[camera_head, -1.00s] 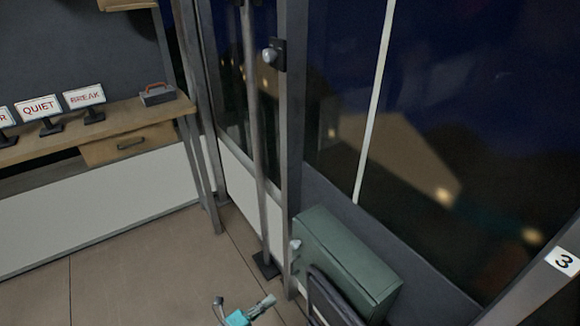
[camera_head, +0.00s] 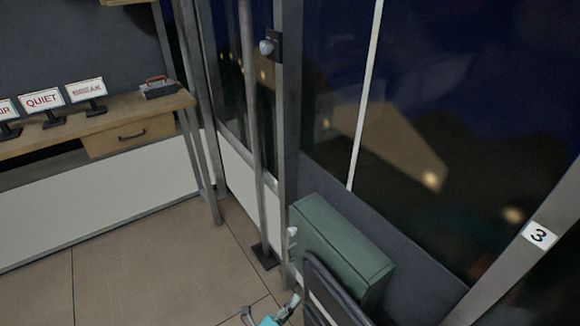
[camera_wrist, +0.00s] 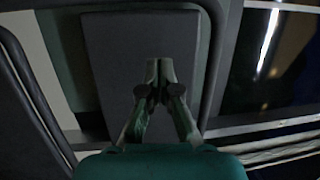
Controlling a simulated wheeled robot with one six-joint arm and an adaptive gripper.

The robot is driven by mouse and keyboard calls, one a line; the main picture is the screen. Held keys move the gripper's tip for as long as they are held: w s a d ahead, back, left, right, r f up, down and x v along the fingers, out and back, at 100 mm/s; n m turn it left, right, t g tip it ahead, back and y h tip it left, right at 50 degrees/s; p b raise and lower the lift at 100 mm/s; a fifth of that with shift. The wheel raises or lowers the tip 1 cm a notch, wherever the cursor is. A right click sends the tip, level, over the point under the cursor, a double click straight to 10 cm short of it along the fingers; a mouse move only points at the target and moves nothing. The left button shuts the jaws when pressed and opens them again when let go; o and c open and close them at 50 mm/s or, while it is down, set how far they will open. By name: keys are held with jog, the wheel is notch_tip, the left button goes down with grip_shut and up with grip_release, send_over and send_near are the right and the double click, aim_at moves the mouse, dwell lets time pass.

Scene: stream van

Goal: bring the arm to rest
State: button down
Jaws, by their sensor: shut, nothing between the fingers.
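My gripper (camera_wrist: 160,68) shows in the wrist view with its two fingers closed together and nothing between them. Its teal body fills the bottom of that view. In the head view, only a teal and grey part of my arm end shows at the bottom edge, left of a dark chair-like frame (camera_head: 322,285). The rest of my arm is below the picture. In the wrist view, a dark panel (camera_wrist: 110,60) with a rounded dark frame lies behind the fingers. I cannot tell whether the fingers touch it.
A green box-like cabinet (camera_head: 345,235) stands against the window wall, behind the chair-like frame. A metal post (camera_head: 258,150) stands left of it. A wooden desk (camera_head: 110,118) with small signs is at the left. The tiled floor (camera_head: 130,265) between is clear.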

jog(key=s+d+r+n+t+y, duration=0.2)
jog(key=s+d+n+t+y, duration=0.15)
jog(key=s+d+n, duration=0.35)
jog(key=s+d+r+n+t+y, duration=0.25)
jog(key=s+d+n+y, duration=0.2)
jog(key=s+d, duration=0.35)
jog(key=s+r+n+g+y, duration=0.1)
jog(key=s+r+n, duration=0.3)
jog(key=s, duration=0.4)
jog(key=s+d+r+n+g+y, duration=0.1)
jog(key=s+r+n+g+y, duration=0.1)
jog(key=s+r+n, duration=0.3)
jog(key=s+d+r+n+g+y, duration=0.1)
jog(key=s+r+n, duration=0.4)
jog(key=s, duration=0.7)
jog(key=shift+d+g+y, duration=0.15)
jog(key=shift+g+y, duration=0.45)
jog(key=shift+g, duration=0.1)
